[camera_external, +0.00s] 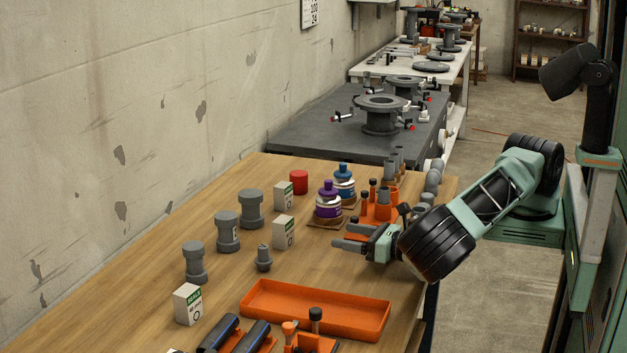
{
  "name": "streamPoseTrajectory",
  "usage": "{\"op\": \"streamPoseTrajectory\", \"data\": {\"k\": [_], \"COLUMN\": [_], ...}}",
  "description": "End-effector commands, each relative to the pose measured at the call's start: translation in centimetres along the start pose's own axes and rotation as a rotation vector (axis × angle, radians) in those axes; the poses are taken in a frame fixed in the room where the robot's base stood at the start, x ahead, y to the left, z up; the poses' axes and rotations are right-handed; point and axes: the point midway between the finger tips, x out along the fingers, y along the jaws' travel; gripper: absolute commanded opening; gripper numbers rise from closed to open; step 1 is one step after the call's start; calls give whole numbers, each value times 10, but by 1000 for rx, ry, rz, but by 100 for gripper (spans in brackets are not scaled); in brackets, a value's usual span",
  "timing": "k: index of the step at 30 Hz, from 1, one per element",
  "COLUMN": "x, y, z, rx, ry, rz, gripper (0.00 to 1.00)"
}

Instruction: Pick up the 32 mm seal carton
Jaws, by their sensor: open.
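Three white seal cartons with green marks and a dark ring stand upright on the wooden bench. One carton (284,196) is at the back beside the red cylinder, one carton (283,232) is in the middle, and a larger-looking carton (187,304) is at the front left. Their size print is too small to read, so I cannot tell which is the 32 mm one. My gripper (343,234) is open and empty over the bench's right side, fingers pointing left towards the middle carton, with a gap between them.
Grey pipe fittings (228,232) stand left of the cartons, and a small grey fitting (263,258) stands in front of the middle one. An empty orange tray (316,311) lies in front.

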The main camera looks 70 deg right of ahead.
Motion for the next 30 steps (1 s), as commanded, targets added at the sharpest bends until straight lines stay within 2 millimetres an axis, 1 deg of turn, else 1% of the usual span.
{"op": "streamPoseTrajectory", "data": {"k": [4, 8, 15, 16, 17, 21, 24, 27, 30], "x": [5, 20, 53, 60, 67, 95, 110, 119, 124], "y": [-2, -1, -2, -2, -1, -1, -1, 0, 0], "z": [-2, -5, -4, 2, 4, 4, 4, 3, 4], "rx": [-25, -22, -20, -19, -18, -20, -21, -22, -22], "ry": [-18, -19, -19, -18, -19, -16, -16, -15, -14], "rz": [16, 14, 13, 13, 14, 13, 13, 15, 13], "gripper": [71, 71, 71, 71, 71, 71, 71, 71, 71]}}
